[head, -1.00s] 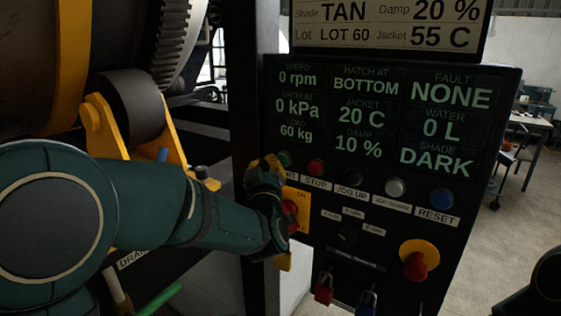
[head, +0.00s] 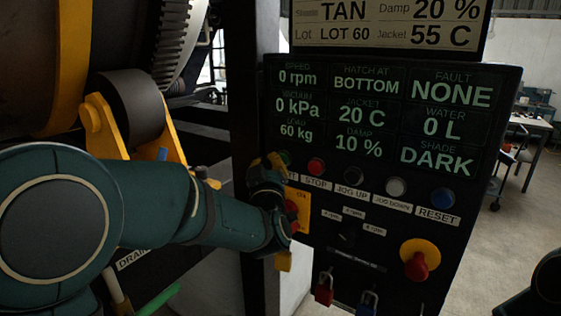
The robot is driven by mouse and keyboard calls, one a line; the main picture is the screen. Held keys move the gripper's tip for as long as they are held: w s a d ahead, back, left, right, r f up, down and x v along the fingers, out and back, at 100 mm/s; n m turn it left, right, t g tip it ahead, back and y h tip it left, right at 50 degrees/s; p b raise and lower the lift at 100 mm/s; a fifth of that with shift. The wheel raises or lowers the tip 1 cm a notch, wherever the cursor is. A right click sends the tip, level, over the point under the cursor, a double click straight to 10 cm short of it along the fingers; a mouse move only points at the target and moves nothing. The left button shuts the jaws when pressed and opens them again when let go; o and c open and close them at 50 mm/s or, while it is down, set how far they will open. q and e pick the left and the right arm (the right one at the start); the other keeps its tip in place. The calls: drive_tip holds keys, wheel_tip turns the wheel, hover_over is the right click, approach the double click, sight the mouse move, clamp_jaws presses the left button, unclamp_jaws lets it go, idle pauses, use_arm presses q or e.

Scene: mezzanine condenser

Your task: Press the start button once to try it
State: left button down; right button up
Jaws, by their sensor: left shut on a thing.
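The green start button (head: 286,157) is at the left end of the button row on the black control panel, mostly hidden by my left gripper. My left gripper (head: 277,163) is right at the button, with its yellow-orange fingertips against or just before it; contact cannot be told. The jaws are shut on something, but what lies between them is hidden. The button's label is also mostly covered. The panel display (head: 390,120) reads 0 rpm, hatch at bottom, fault none. My right gripper is not in view.
Close right of the start button are the red stop button (head: 316,167), jog up button (head: 354,175), jog down button (head: 396,187) and blue reset button (head: 442,198). A yellow plate with a red knob (head: 291,208) sits behind my wrist. A red emergency stop (head: 417,265) is lower right.

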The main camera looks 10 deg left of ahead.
use_arm(q)
drive_tip(key=shift+w+d, duration=0.15)
drive_tip(key=shift+w, duration=0.3)
idle(0.4)
drive_tip(key=shift+s, duration=0.15)
drive_tip(key=shift+s+a+b, duration=0.3)
drive_tip(key=shift+s+b, duration=0.25)
drive_tip(key=shift+s, duration=0.15)
drive_tip(key=shift+s+a+b, duration=0.15)
drive_tip(key=shift+s+a, duration=0.15)
drive_tip(key=shift+s, duration=0.5)
drive_tip(key=shift+s+a+b, duration=0.2)
drive_tip(key=shift+s+a, duration=0.05)
drive_tip(key=shift+s, duration=0.5)
drive_tip(key=shift+s+a+b, duration=0.15)
drive_tip(key=shift+s+a, duration=0.15)
drive_tip(key=shift+s, duration=0.5)
